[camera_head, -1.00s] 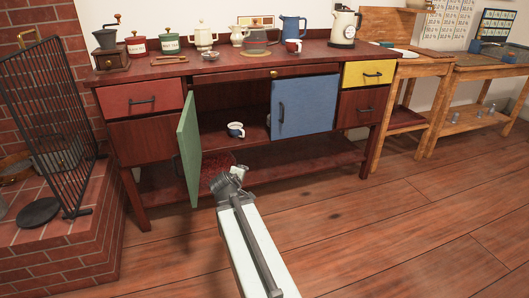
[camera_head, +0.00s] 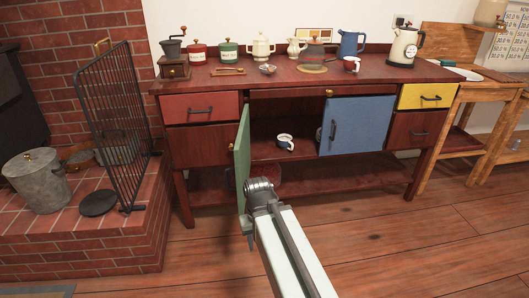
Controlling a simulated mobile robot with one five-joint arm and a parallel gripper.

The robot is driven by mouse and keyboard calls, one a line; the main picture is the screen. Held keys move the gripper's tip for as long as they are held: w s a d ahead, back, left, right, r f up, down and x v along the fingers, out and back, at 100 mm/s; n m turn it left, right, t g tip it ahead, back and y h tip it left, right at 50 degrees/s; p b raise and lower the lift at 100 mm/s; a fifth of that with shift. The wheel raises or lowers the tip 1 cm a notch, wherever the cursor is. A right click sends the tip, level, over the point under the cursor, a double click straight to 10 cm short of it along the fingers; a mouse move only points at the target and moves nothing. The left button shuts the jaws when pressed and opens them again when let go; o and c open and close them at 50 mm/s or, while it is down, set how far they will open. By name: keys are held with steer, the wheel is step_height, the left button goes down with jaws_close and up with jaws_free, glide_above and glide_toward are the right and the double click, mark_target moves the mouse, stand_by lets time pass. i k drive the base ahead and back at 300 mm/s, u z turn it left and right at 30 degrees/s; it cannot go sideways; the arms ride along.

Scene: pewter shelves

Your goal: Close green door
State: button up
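The green door (camera_head: 242,162) stands open on the left side of the cabinet's middle opening. It sticks out toward me and shows nearly edge-on. Its dark handle shows faintly on its left side. My arm reaches in from the bottom, and its end is at the door's lower right. My gripper (camera_head: 248,229) is small and dark, low by the door's bottom corner. Its fingers are too unclear to tell open from shut, and I cannot tell whether it touches the door.
A blue door (camera_head: 356,125) covers the right of the opening. A white-and-blue cup (camera_head: 285,142) stands on the shelf inside. A black fire screen (camera_head: 118,125) and a metal bucket (camera_head: 37,180) stand on the brick hearth at left. The wooden floor at right is clear.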

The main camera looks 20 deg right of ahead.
mark_target(241, 150)
steer(key=z, duration=1.95)
steer(key=k, duration=1.9)
steer(key=u, duration=1.25)
steer(key=i, duration=1)
steer(key=z, duration=0.1)
